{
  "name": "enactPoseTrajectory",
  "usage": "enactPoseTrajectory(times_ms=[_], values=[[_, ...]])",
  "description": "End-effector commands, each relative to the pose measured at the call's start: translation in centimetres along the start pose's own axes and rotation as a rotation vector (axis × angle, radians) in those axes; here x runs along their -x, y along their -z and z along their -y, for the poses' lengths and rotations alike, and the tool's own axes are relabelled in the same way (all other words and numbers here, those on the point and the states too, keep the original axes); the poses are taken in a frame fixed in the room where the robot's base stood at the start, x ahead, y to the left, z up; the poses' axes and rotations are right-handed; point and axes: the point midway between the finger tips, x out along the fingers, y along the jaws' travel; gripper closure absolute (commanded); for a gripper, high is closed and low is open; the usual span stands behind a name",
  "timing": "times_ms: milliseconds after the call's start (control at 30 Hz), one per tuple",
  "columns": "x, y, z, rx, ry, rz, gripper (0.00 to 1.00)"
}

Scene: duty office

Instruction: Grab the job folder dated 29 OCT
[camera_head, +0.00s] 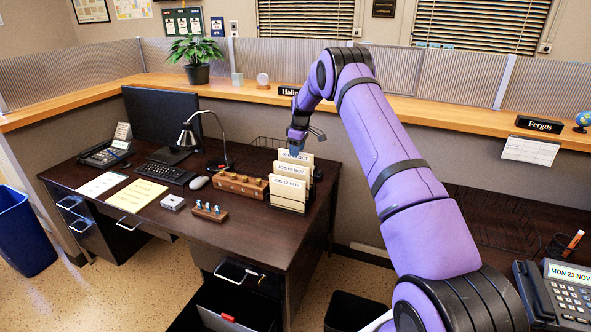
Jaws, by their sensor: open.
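Several cream job folders stand upright, one behind another, in a dark rack at the right end of the brown desk (262,230). The rear folder (303,156) has a label ending in OCT; its day number is partly covered by my gripper and hard to read. The middle folder (292,169) seems to read 05 NOV, and the front folder (288,190) reads 12 NOV. My gripper (294,151) is open, pointing down at the rear folder's upper left edge. I cannot tell whether the folder lies between the fingers or only behind them.
A wooden block organizer (240,186) stands just left of the rack, with a desk lamp (205,140) farther left. A wire basket (268,143) is behind. The counter ledge (240,86) with a nameplate (289,91) runs along the back.

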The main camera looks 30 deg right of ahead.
Motion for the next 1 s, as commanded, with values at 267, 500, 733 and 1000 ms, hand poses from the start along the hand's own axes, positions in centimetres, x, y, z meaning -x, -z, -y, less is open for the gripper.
enactPoseTrajectory(times_ms=[267, 500, 733, 1000], values=[[-3.7, 0.3, -0.4, 0.000, 0.001, 0.001, 0.55], [-4.0, 0.3, -0.4, 0.000, 0.000, 0.000, 0.55], [-3.9, 0.3, -0.4, 0.000, 0.000, 0.001, 1.00], [-3.9, 0.3, -0.4, 0.000, 0.000, 0.000, 1.00]])
